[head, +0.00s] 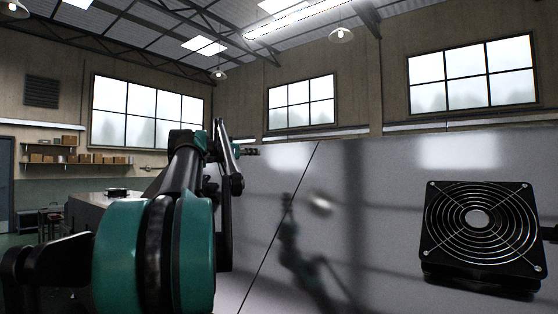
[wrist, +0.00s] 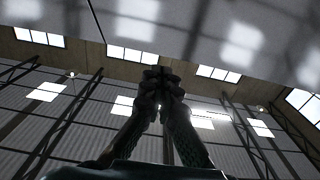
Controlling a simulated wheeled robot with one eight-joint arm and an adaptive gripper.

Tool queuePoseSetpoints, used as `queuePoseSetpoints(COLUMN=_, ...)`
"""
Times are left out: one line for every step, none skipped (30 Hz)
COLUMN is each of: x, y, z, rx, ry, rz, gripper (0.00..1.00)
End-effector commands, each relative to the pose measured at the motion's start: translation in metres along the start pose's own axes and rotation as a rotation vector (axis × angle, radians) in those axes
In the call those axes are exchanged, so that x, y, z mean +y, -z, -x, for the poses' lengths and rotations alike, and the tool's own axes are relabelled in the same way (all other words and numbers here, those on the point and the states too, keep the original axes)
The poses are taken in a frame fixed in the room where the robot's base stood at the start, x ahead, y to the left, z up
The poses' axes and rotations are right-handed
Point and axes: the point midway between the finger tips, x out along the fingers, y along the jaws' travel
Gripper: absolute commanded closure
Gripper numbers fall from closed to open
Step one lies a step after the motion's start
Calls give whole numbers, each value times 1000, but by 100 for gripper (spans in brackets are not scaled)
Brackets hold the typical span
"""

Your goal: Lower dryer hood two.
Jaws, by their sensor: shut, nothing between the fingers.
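Large grey glossy panels (head: 385,225), which look like dryer hood or housing surfaces, fill the lower right of the head view. A slanting dark seam parts them from a left panel (head: 255,190). No number shows, so I cannot tell which is hood two, and no handle is clear. A grey glossy surface (wrist: 200,25) also crosses the top of the wrist view. My gripper (wrist: 160,75) is shut and empty, its fingers together below that surface's edge. In the head view my gripper (head: 250,152) is small, near the left panel's top edge; contact cannot be told.
A black fan with a round wire grille (head: 478,222) sits at the right on the grey panel. A shelf with boxes (head: 75,158) hangs on the far left wall. A grey cabinet-like block (head: 110,203) stands behind my arm. Open air lies above the panels.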

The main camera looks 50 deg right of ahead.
Motion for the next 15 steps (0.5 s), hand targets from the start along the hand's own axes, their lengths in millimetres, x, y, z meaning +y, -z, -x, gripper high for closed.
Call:
queuePoseSetpoints(x=2, y=6, z=-4, rx=10, ry=-3, rz=-4, gripper=100)
queuePoseSetpoints(x=2, y=8, z=-5, rx=14, ry=-4, rz=-6, gripper=100)
queuePoseSetpoints(x=2, y=9, z=-8, rx=16, ry=-4, rz=-8, gripper=100)
queuePoseSetpoints(x=2, y=10, z=-11, rx=17, ry=-4, rz=-8, gripper=100)
queuePoseSetpoints(x=2, y=10, z=-14, rx=17, ry=-4, rz=-8, gripper=100)
queuePoseSetpoints(x=3, y=9, z=-20, rx=16, ry=-5, rz=-8, gripper=100)
queuePoseSetpoints(x=3, y=9, z=-25, rx=16, ry=-6, rz=-8, gripper=100)
queuePoseSetpoints(x=3, y=9, z=-30, rx=16, ry=-6, rz=-7, gripper=100)
queuePoseSetpoints(x=3, y=9, z=-37, rx=16, ry=-5, rz=-7, gripper=100)
queuePoseSetpoints(x=3, y=9, z=-43, rx=16, ry=-6, rz=-7, gripper=100)
queuePoseSetpoints(x=3, y=9, z=-49, rx=15, ry=-6, rz=-7, gripper=100)
queuePoseSetpoints(x=3, y=9, z=-57, rx=15, ry=-6, rz=-7, gripper=100)
queuePoseSetpoints(x=3, y=9, z=-63, rx=15, ry=-6, rz=-7, gripper=100)
queuePoseSetpoints(x=3, y=9, z=-69, rx=15, ry=-6, rz=-7, gripper=100)
queuePoseSetpoints(x=3, y=9, z=-77, rx=15, ry=-5, rz=-7, gripper=100)
